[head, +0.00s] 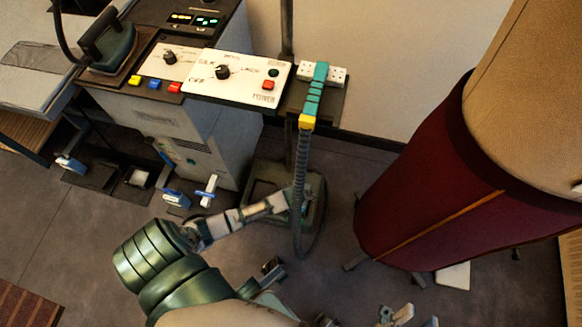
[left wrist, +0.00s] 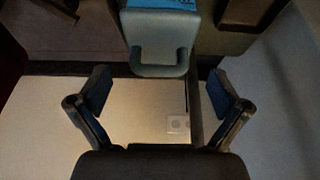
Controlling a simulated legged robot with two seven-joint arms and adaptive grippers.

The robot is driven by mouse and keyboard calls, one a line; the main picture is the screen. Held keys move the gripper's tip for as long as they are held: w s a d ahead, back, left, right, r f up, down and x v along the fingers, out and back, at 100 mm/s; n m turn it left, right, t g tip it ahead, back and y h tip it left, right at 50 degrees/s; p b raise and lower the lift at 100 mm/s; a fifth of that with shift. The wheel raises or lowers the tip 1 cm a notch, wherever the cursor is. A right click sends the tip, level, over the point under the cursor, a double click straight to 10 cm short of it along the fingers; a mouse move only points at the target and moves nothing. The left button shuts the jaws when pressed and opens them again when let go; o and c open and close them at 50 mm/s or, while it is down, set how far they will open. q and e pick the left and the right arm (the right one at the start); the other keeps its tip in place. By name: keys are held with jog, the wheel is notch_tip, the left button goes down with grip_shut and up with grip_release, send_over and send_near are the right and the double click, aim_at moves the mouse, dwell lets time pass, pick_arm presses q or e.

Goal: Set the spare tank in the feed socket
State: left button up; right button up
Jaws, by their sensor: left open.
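In the left wrist view, a grey tank-like body with a loop handle and a blue top (left wrist: 160,42) is just beyond my left gripper (left wrist: 158,92). That gripper is open, with its two fingers spread and nothing between them. I cannot make out its fingertips in the head view. A dark green stand base (head: 262,180) is on the floor below the control table; I cannot tell whether the feed socket is in it. My right gripper (head: 400,315) seems to show only in part at the bottom edge, and its jaws are unclear.
An iron (head: 108,43) stands at upper left. A large maroon dress form (head: 430,190) takes up the right side. Blue-and-white pieces (head: 175,198) are near the cabinet's foot.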

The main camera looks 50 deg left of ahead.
pick_arm(q)
jog(key=p+v, duration=0.1)
jog(key=v, duration=0.2)
jog(key=shift+s+d+r+p, duration=0.1)
jog(key=shift+s+r+p, duration=0.1)
jog(key=shift+r+p, duration=0.2)
jog(key=d+r+m+t+h, duration=0.65)
jog(key=d+r+t, duration=0.35)
jog(key=d+r, duration=0.7)
jog(key=s+a+r+t, duration=0.1)
jog(key=s+r+t, duration=0.2)
jog(key=r, duration=0.4)
jog(key=s+a+r+m+t+h, duration=0.1)
jog(key=s+r+t, duration=0.2)
jog(key=r, duration=0.5)
jog(key=s+a+r+t, duration=0.1)
jog(key=s+r+t, duration=0.2)
jog(key=r, duration=0.5)
jog(key=shift+r+t, duration=0.15)
jog(key=shift+t, duration=0.15)
pick_arm(e)
jog(key=w+a+f+n+g, duration=0.1)
jog(key=w+f+g, duration=0.2)
jog(key=w+g, duration=0.1)
jog(key=shift+w+f+g, duration=0.3)
jog(key=shift+w+g, duration=0.1)
pick_arm(q)
jog(key=shift+m, duration=0.25)
pick_arm(e)
jog(key=shift+a, duration=0.1)
